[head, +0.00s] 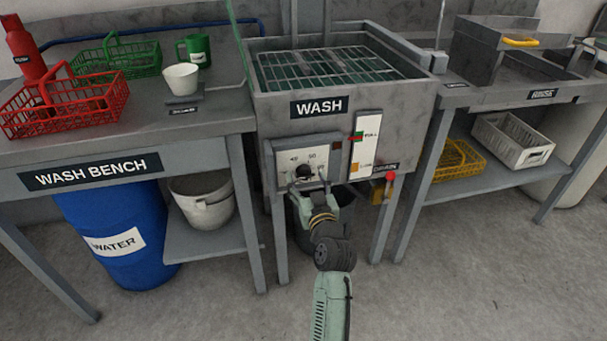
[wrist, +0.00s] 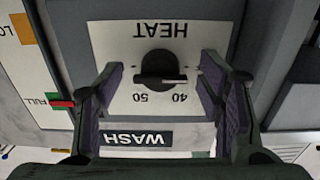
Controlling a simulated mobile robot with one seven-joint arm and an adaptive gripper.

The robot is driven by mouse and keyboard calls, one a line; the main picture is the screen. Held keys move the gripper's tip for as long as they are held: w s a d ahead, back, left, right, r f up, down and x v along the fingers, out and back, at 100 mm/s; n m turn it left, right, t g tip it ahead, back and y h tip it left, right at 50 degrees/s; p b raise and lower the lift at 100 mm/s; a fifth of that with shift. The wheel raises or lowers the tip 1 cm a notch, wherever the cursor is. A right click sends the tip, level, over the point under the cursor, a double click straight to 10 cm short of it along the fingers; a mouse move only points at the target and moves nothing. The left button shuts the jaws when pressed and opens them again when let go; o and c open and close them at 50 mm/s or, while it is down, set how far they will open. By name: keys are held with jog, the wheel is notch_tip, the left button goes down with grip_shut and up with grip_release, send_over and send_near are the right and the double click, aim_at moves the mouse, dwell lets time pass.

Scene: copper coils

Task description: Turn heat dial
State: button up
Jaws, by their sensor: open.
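The heat dial (wrist: 160,66) is a round black knob with a raised grip bar on a white plate (wrist: 110,42) marked HEAT, 40 and 50. The wrist view shows it upside down, with the bar lying roughly across and a pale line at its right part, on the 40 side. The fingertips' depth against the plate is unclear.
The wash tank (head: 275,105) bears a white level gauge (head: 368,140) and a red-knobbed valve (head: 389,177) right of the plate. The wash bench (head: 215,122) with red basket (head: 20,125) stands left. The rinse bench (head: 480,98) stands right.

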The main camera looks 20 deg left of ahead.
jog(key=shift+r, duration=0.1)
jog(key=shift+c, duration=0.4)
jog(key=c, duration=1.1)
